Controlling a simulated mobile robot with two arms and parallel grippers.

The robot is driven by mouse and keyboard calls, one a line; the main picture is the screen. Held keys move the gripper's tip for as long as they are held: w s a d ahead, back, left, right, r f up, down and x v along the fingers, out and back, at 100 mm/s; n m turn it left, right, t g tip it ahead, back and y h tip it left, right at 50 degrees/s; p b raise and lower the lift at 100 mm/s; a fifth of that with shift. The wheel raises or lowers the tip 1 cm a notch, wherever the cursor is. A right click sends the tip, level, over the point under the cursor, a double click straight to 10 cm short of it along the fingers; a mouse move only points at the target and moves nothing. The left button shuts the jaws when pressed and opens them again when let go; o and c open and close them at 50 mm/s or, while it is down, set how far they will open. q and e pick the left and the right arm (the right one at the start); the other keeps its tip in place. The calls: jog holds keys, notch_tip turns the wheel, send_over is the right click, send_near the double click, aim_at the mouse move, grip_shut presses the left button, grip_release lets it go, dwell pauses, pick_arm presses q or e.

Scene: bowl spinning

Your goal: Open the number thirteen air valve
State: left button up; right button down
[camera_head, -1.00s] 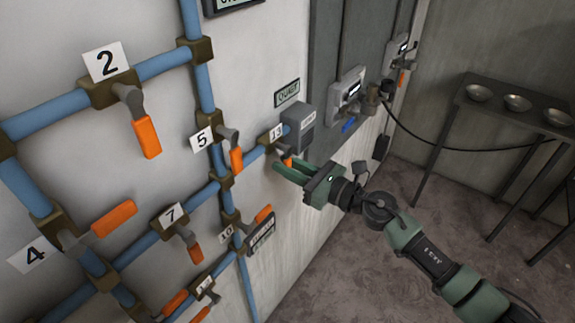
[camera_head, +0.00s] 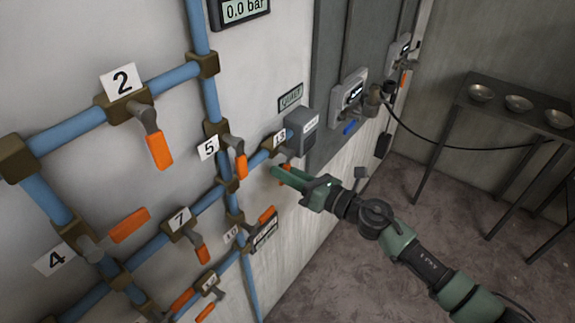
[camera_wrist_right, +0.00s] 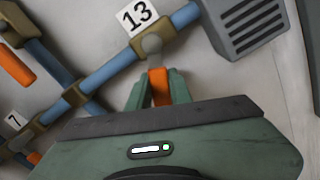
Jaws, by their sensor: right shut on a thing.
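Valve thirteen sits on the blue pipe at the right of the wall piping, marked by a white 13 label (camera_head: 279,140). The label is clear in the right wrist view (camera_wrist_right: 137,15). The valve's grey stem (camera_wrist_right: 152,44) leads down to its orange handle (camera_wrist_right: 158,79). My right gripper (camera_head: 281,174) is shut on this handle, with one green finger on each side of it in the right wrist view (camera_wrist_right: 156,93). In the head view the fingers partly hide the handle. My left gripper is not in view.
Grey vented box (camera_wrist_right: 247,25) sits right beside the valve. Other orange-handled valves, such as 5 (camera_head: 241,167), 7 (camera_head: 201,253) and 2 (camera_head: 159,150), are to the left. A gauge (camera_head: 243,10) reads 0.0 bar. A table with bowls (camera_head: 518,103) stands at right.

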jog(key=shift+s+a+r+m+p, duration=0.1)
jog(key=shift+s+r+m+p, duration=0.15)
jog(key=shift+m, duration=0.3)
jog(key=shift+s+a+r+m+p, duration=0.1)
jog(key=shift+m+p, duration=0.25)
jog(key=shift+m, duration=0.2)
jog(key=c, duration=1.3)
grip_release()
jog(key=shift+d+f, duration=0.1)
jog(key=b+v, duration=0.2)
jog(key=v, duration=0.5)
jog(key=shift+s+d+b, duration=0.2)
jog(key=shift+b, duration=0.15)
